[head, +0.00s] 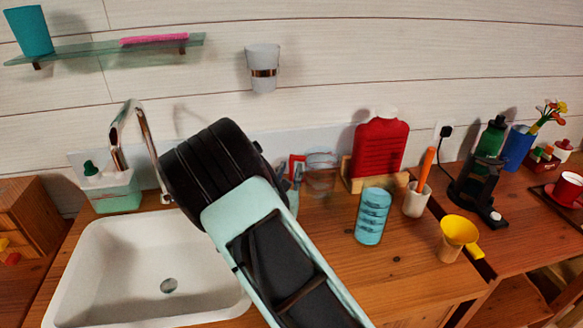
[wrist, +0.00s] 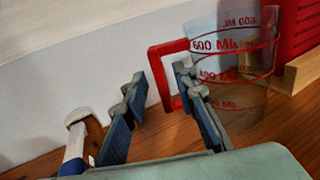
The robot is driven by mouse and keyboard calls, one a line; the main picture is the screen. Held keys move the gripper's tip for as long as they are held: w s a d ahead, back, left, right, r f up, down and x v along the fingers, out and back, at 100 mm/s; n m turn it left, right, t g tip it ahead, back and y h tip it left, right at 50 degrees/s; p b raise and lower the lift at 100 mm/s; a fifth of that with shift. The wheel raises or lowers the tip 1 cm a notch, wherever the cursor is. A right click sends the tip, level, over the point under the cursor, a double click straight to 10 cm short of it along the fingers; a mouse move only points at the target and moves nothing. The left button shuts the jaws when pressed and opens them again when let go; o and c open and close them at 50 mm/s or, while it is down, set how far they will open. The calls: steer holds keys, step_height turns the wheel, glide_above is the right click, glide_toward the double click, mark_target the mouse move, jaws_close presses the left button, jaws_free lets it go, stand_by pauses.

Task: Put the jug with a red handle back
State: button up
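The jug is a clear measuring beaker with red markings (wrist: 235,85) and a square red handle (wrist: 157,68). It stands upright on the wooden counter by the wall. In the head view the jug (head: 321,178) shows just right of my arm's end, its handle toward my arm. My gripper (wrist: 158,78) is open in the wrist view. The handle's outer bar lies between the two fingertips in the picture, and the right fingertip overlaps the handle's opening. I cannot tell whether either finger touches it. In the head view my arm mostly hides the gripper.
A red hot-water bottle (head: 380,148) in a wooden holder stands close right of the jug. A blue cup (head: 372,217) and a white cup (head: 417,200) are nearby. A white and blue item (wrist: 76,140) is left of the fingers. The sink (head: 90,270) is left; a glass shelf (head: 95,52) hangs above.

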steer(key=s, duration=0.3)
steer(key=s+a, duration=0.1)
steer(key=s, duration=0.5)
steer(key=shift+s+a+r, duration=0.1)
steer(key=shift+s+a, duration=0.2)
steer(key=shift+a, duration=0.1)
